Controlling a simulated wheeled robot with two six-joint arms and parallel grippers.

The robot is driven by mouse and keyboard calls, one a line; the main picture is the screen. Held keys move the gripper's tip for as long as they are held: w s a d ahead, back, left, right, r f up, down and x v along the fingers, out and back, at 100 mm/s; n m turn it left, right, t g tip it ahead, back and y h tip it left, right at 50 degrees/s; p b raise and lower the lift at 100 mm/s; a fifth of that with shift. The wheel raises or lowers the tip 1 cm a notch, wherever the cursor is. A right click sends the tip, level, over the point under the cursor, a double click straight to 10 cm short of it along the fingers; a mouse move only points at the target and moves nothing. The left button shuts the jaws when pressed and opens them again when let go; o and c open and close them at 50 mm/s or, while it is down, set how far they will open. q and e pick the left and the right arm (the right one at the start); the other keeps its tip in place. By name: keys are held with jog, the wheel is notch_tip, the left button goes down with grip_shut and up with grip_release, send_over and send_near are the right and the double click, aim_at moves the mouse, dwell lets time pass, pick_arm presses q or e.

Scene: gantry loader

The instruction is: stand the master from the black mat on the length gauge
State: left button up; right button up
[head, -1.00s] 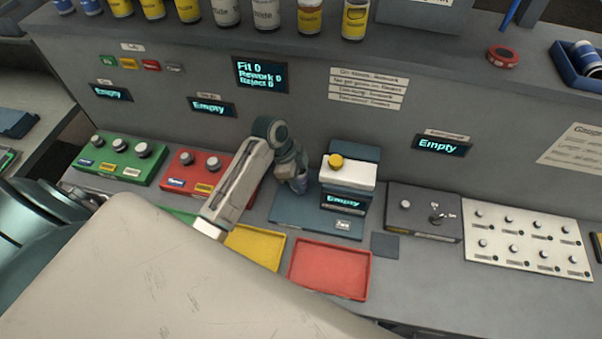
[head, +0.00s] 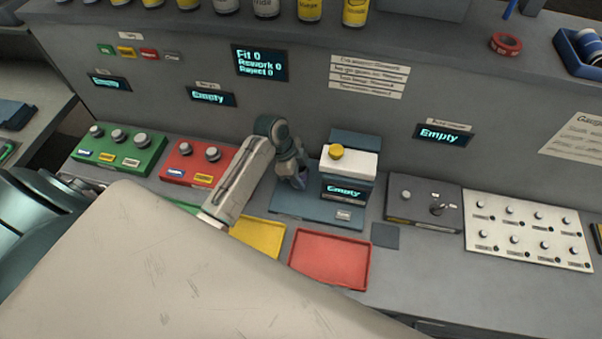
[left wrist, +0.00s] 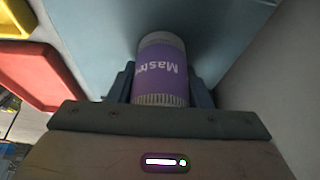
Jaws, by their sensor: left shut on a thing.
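My left gripper (head: 299,184) is shut on the master (left wrist: 162,75), a small cylinder with a purple label reading "Master" and a pale end. In the head view only a little purple shows between the fingers, over the blue base plate (head: 290,206) to the left of a blue-grey stand (head: 343,192) with a white top, a yellow knob and a display reading "Empty". I take this stand for the length gauge. I cannot tell whether the master touches the plate. The black mat (head: 385,235), a small dark square, lies bare to the right. My right gripper is not in view.
A yellow tray (head: 257,237) and a red tray (head: 330,260) lie in front of the plate. A grey block with knobs (head: 424,204) and a white board with pegs (head: 527,230) stand right. Green (head: 120,150) and red (head: 197,162) blocks stand left. Bench front right is clear.

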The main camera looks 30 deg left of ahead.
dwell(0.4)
pick_arm(q)
jog(key=o, duration=1.3)
jog(key=shift+f, duration=0.1)
jog(key=shift+a+r+b, duration=0.2)
jog(key=shift+r+b, duration=0.1)
jog(key=shift+r, duration=0.05)
jog(key=shift+b+v, duration=1.5)
jog(key=shift+v, duration=3.55)
jog(key=shift+s+f, duration=0.1)
jog(key=shift+s, duration=0.05)
